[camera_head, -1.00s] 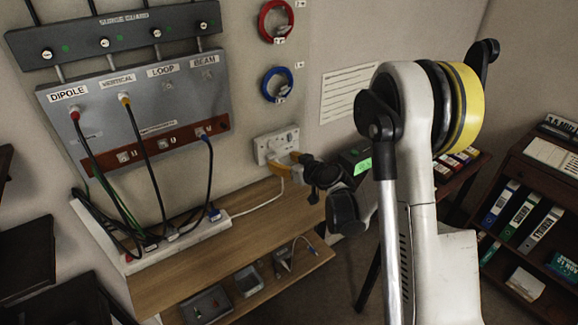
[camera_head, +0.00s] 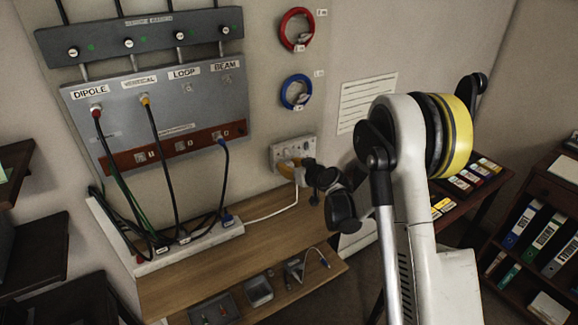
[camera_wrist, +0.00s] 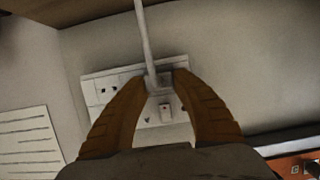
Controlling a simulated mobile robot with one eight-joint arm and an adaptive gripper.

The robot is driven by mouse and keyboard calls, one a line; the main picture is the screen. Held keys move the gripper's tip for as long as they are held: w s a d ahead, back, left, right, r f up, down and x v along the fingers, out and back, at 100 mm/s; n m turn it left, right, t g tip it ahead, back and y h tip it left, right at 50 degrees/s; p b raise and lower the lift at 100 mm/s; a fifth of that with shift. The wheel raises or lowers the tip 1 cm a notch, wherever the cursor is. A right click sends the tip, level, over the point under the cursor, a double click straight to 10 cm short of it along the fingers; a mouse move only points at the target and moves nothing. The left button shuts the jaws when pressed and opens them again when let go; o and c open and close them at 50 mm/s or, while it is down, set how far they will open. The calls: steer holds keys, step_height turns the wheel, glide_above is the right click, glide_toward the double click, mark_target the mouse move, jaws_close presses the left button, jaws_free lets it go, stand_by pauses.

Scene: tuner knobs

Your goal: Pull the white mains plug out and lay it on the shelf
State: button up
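The white mains plug (camera_wrist: 160,82) is at the white wall socket (camera_wrist: 98,88), with its white cable running up the wrist view. I cannot tell whether it is fully seated. My gripper (camera_wrist: 160,76) has its brown-orange fingers on either side of the plug, with the tips against its sides and no clear gap. In the head view my gripper (camera_head: 289,168) is at the lower part of the socket plate (camera_head: 293,146); the plug is mostly hidden there. The wooden shelf (camera_head: 262,222) is below the socket.
A white power strip (camera_head: 190,243) with dark cables lies on the shelf's left part. The plug's white cable (camera_head: 270,215) crosses the shelf. A lower shelf holds small trays (camera_head: 259,290). A grey antenna panel (camera_head: 160,110) hangs left of the socket.

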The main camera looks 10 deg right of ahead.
steer(key=shift+s, duration=0.1)
stand_by(0.3)
steer(key=shift+s+d+b, duration=0.2)
steer(key=shift+s+d, duration=0.05)
steer(key=shift+s, duration=0.5)
steer(key=shift+s+d+b, duration=0.2)
steer(key=shift+s+d, duration=0.1)
steer(key=shift+s, duration=0.5)
steer(key=shift+s+d+b, duration=0.2)
steer(key=shift+s+d, duration=0.05)
steer(key=shift+s, duration=0.5)
